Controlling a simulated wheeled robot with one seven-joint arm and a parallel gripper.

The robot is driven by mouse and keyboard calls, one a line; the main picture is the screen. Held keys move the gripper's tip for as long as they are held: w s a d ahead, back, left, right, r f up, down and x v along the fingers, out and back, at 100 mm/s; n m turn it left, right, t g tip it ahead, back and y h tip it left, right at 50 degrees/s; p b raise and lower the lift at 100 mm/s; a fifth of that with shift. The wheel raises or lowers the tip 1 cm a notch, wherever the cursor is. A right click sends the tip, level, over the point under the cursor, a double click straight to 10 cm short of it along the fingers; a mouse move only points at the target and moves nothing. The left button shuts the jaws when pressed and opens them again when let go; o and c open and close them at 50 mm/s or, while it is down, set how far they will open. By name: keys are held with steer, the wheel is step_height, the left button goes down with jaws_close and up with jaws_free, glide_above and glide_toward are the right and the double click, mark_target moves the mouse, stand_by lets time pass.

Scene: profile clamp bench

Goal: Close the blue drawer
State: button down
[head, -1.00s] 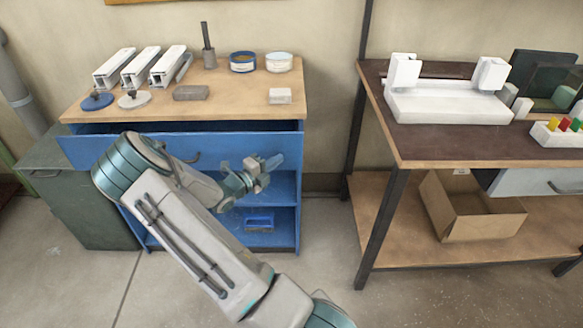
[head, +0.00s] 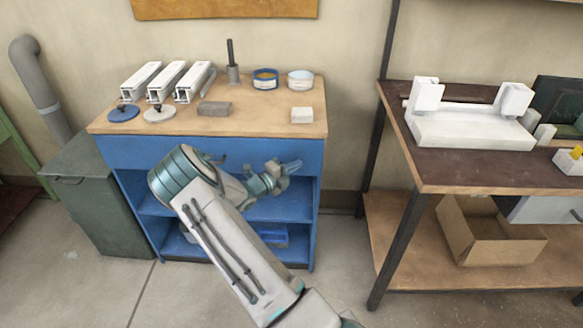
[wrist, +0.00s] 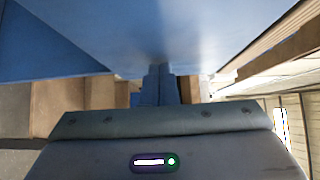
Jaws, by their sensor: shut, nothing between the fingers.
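The blue drawer (head: 130,152) sits under the wooden top of the blue cabinet. Its front looks flush below the top, with no dark gap above it in the head view. Part of its front and most of its handle are hidden behind my arm. My gripper (head: 290,166) is shut and empty, in front of the right part of the drawer front. In the wrist view the shut fingers (wrist: 160,85) reach up to a blue surface (wrist: 150,35); I cannot tell whether they touch it.
The cabinet top (head: 255,125) carries white profiles (head: 180,80), round tins (head: 265,78) and small blocks (head: 215,108). Open blue shelves lie below the drawer. A green bin (head: 90,190) stands left. A dark-topped bench (head: 450,165) with a cardboard box (head: 490,232) stands right, with floor between.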

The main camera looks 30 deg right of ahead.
steer(key=shift+w+d+r, duration=0.15)
steer(key=shift+r, duration=0.15)
steer(key=shift+s+p, duration=0.25)
steer(key=shift+p, duration=0.2)
steer(key=s+d+p+v, duration=0.1)
steer(key=s+v, duration=0.1)
steer(key=v, duration=1.1)
steer(key=s+a+r+m+g+y+p, duration=0.1)
steer(key=s+r+m+g+y+p, duration=0.15)
steer(key=s+r+m+y, duration=0.5)
steer(key=s+a+r+m+g+y+p, duration=0.15)
steer(key=s+r+m+g, duration=0.3)
steer(key=s+m, duration=0.65)
steer(key=s+a+r+m+t+y+p, duration=0.1)
steer(key=s+a+r+m+t+y, duration=0.1)
steer(key=s+a+r+m+y, duration=0.2)
steer(key=s+a+r+m+t+y+p, duration=0.2)
steer(key=r+m, duration=0.8)
steer(key=m, duration=0.6)
steer(key=s+a+t+y, duration=0.1)
steer(key=s+a+y, duration=0.1)
steer(key=s+a, duration=0.1)
steer(key=shift+s+a+r, duration=0.25)
steer(key=shift+s+a, duration=0.05)
steer(key=shift+a, duration=0.25)
